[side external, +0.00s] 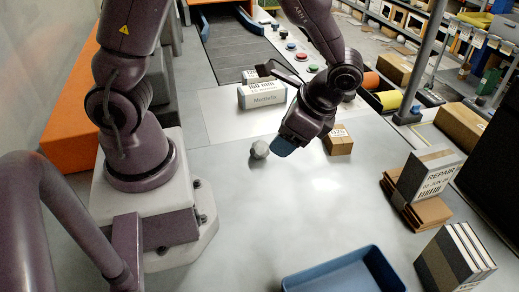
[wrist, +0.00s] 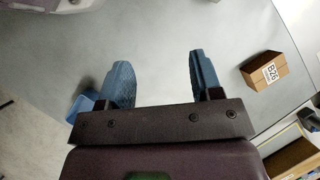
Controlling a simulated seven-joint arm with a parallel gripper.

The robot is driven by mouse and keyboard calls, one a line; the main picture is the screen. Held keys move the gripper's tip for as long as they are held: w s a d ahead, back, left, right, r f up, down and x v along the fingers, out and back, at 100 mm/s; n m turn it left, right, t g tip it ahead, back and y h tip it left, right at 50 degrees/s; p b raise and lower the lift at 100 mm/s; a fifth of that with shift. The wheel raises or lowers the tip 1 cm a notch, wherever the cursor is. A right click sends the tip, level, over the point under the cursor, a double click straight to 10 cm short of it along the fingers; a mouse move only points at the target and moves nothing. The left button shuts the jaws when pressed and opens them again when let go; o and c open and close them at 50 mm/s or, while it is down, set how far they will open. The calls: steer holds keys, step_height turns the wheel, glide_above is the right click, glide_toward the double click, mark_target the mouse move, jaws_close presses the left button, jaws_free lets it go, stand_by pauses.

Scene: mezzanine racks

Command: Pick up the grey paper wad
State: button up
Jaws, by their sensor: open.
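The grey paper wad (side external: 259,149) is a small, faceted ball on the pale grey table (side external: 235,215) in the side view. My gripper (side external: 284,145) is just to its right in that picture, pointing down, with a blue fingertip showing. I see no contact between them. In the wrist view my gripper (wrist: 163,80) has its two blue fingers spread wide, with only bare table between them. I cannot make out the wad in the wrist view.
A small cardboard box (side external: 339,141) stands close right of my gripper; it also shows in the wrist view (wrist: 265,71). A white labelled box (side external: 262,96) is behind. A blue tray (side external: 345,274) is at the front. Upright packages (side external: 430,175) stand right. The table's middle is clear.

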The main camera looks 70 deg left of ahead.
mark_target(266, 148)
steer(key=f+m+y, duration=0.2)
steer(key=f+m, duration=0.1)
steer(key=f, duration=0.1)
steer(key=w+a+f+m+g+y, duration=0.1)
steer(key=f+m+y, duration=0.1)
steer(key=f, duration=0.2)
steer(key=a+f+m+g+y, duration=0.1)
steer(key=f+m+y, duration=0.1)
steer(key=f+m, duration=0.1)
steer(key=shift+w+f+m, duration=0.25)
steer(key=shift+f+m, duration=0.05)
steer(key=shift+f, duration=0.4)
steer(key=shift+w+a+f+m+y, duration=0.35)
steer(key=shift+f+m+y, duration=0.2)
steer(key=shift+m+y, duration=0.25)
steer(key=shift+w+a+r+m+t+y, duration=0.15)
steer(key=shift+w+r+m+t+y, duration=0.15)
steer(key=shift+w+m, duration=0.3)
steer(key=shift+w+a+r+m+t+y, duration=0.1)
steer(key=shift+w+r+m+t+y, duration=0.2)
steer(key=shift+w+m, duration=0.3)
steer(key=shift+s+a, duration=0.1)
steer(key=shift+a, duration=0.2)
steer(key=x, duration=0.7)
steer(key=shift+x, duration=2.7)
steer(key=shift+r, duration=0.25)
steer(key=c, duration=0.5)
